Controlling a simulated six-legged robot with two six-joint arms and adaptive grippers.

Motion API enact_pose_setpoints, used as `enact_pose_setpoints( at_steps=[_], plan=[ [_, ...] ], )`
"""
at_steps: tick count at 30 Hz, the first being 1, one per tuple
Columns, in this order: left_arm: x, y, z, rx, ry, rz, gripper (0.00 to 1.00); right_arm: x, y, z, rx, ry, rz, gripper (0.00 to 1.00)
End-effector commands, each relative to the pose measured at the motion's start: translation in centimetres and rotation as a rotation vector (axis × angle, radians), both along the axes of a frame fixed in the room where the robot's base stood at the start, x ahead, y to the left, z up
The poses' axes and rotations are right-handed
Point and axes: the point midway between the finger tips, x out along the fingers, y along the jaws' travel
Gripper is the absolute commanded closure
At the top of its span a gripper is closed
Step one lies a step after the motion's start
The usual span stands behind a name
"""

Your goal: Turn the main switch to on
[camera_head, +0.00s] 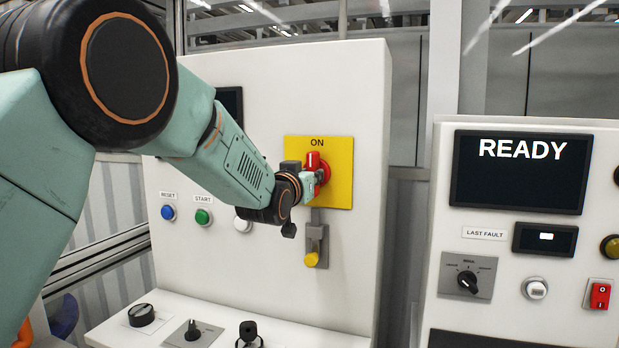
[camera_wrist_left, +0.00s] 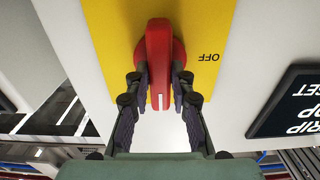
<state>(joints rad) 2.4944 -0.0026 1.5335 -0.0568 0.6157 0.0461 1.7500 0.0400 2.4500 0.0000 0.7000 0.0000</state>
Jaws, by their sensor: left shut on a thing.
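The main switch is a red rotary handle (camera_head: 313,160) on a yellow plate (camera_head: 341,185) marked ON at its top. In the left wrist view the handle (camera_wrist_left: 159,45) stands upright in the picture, its white mark at the lower end; an upside-down OFF label is to its right. In the head view the handle stands upright below ON. My left gripper (camera_head: 312,183) is at the handle; in the wrist view its two dark fingers (camera_wrist_left: 159,88) are shut on the handle's sides. My arm hides the plate's left part. My right gripper is in neither view.
A hasp with a yellow padlock (camera_head: 312,259) hangs below the plate. Blue (camera_head: 168,212), green (camera_head: 203,217) and white (camera_head: 243,225) buttons are left of it. Knobs (camera_head: 192,331) stand on the ledge below. The right cabinet has a screen (camera_head: 521,172) reading READY.

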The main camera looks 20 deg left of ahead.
Motion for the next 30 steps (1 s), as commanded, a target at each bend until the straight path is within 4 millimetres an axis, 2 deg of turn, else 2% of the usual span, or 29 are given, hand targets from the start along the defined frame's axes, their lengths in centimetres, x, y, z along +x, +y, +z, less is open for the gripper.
enact_pose_setpoints(
  at_steps=[1, 4, 5, 13, 23, 30],
  plan=[
    [-0.1, 0.0, -1.0, 0.002, 0.022, -0.001, 1.0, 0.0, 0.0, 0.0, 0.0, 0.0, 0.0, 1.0],
    [-0.1, 0.0, -1.0, 0.002, 0.022, -0.001, 1.0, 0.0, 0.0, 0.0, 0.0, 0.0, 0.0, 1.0],
    [-0.1, 0.0, -1.0, 0.002, 0.022, -0.001, 0.77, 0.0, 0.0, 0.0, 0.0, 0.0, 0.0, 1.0],
    [0.0, 0.0, -0.5, 0.0, 0.012, 0.0, 0.55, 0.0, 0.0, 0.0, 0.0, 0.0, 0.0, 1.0],
    [-0.2, 0.0, -0.3, -0.001, 0.007, 0.0, 0.55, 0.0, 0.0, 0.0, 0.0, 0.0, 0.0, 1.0],
    [-2.6, 0.1, -0.2, -0.002, 0.007, 0.0, 0.55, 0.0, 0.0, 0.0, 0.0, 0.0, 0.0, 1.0]
  ],
)
